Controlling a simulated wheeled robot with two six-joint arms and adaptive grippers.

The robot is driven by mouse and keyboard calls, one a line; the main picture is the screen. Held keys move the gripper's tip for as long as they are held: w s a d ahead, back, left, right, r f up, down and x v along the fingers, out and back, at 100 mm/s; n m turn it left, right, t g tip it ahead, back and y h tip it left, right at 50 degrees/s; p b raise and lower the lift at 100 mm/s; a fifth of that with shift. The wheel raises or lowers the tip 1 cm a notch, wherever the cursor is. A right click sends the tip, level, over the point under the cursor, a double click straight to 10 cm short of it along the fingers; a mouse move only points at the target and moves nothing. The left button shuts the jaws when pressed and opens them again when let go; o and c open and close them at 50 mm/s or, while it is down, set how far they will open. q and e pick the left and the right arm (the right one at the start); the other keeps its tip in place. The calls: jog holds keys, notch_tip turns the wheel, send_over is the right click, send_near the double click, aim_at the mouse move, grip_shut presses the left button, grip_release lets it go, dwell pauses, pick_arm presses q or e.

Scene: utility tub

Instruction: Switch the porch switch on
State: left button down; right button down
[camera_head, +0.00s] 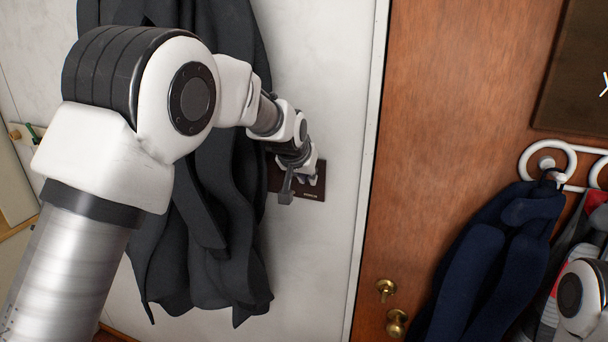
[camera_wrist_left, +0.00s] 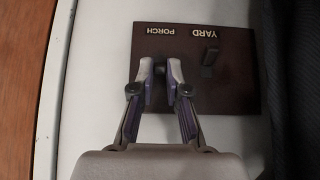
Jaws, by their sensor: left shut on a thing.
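A dark brown switch plate (camera_head: 319,191) is on the white wall between the dark coat and the door. It also shows in the left wrist view (camera_wrist_left: 235,85), with the labels PORCH and YARD. My left gripper (camera_head: 299,178) is at the plate. In the left wrist view its fingertips (camera_wrist_left: 160,70) are closed together just below the PORCH label, around the porch switch (camera_wrist_left: 160,69), which is mostly hidden between them. I cannot tell which way it is tipped. The dark yard switch (camera_wrist_left: 209,65) stands free beside the fingers. My right gripper is out of view.
A dark grey coat (camera_head: 212,200) hangs close to the left of the plate, behind my left arm. A brown wooden door (camera_head: 455,100) with brass knobs (camera_head: 395,320) is on the right. A navy garment (camera_head: 490,250) hangs from a white hook rail (camera_head: 585,150).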

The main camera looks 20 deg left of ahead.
pick_arm(q)
jog(key=c, duration=1.2)
grip_release()
jog(key=shift+r, duration=0.1)
jog(key=shift+o, duration=0.2)
jog(key=shift+s+a, duration=0.15)
jog(key=shift+s, duration=0.05)
